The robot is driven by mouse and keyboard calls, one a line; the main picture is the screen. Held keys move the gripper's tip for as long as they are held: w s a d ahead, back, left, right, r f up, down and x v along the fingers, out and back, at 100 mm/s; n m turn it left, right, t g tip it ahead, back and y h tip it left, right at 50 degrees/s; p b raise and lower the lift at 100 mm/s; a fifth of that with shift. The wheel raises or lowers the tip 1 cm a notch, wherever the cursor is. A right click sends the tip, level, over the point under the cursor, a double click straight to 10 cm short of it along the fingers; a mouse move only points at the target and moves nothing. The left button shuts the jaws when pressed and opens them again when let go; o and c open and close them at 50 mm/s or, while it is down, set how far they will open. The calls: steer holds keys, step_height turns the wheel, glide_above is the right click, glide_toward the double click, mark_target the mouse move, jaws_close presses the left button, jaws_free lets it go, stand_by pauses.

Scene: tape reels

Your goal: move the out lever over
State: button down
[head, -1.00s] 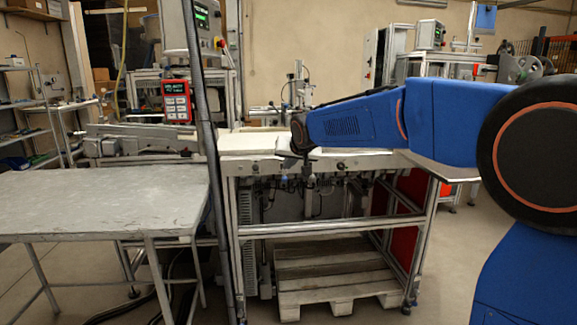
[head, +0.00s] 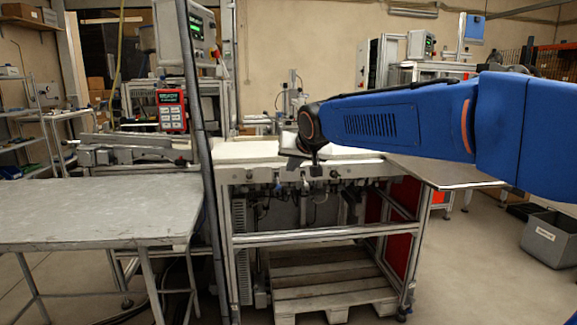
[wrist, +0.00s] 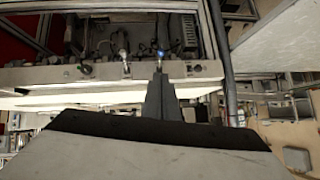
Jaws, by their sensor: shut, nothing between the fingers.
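A row of small levers and knobs sits along the front rail of the pale-topped machine bench (head: 245,150). In the wrist view a lever with a bluish tip (wrist: 161,54) stands just beyond my gripper (wrist: 160,76), close to its fingertips. I cannot tell whether they touch. Another lever with a pale tip (wrist: 124,60) is to its left, and a dark knob (wrist: 86,69) is further left. No label is legible, so I cannot tell which one is the out lever. In the head view my gripper (head: 292,165) is small, at the bench's front edge, fingers shut and empty.
A dark upright post (head: 205,170) stands at the bench's left. A grey table (head: 90,210) is left of it. A wooden pallet (head: 330,298) lies under the bench.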

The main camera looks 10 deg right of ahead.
steer(key=shift+s+d+r, duration=0.1)
steer(key=shift+s+r, duration=0.05)
steer(key=shift+s, duration=0.65)
steer(key=s+d+f+g, duration=0.1)
steer(key=s+d+f, duration=0.4)
steer(key=s, duration=0.8)
steer(key=s+d+f+g+h, duration=0.1)
steer(key=s+d+f, duration=0.4)
steer(key=s+f, duration=0.5)
steer(key=s+d+f+g, duration=0.3)
steer(key=s+d+f, duration=0.2)
steer(key=s, duration=1.1)
step_height(320, 180, down, 4)
steer(key=shift+s+d+r+n+h, duration=0.2)
steer(key=shift+s+d+n+h, duration=0.05)
steer(key=shift+d+n+h, duration=0.15)
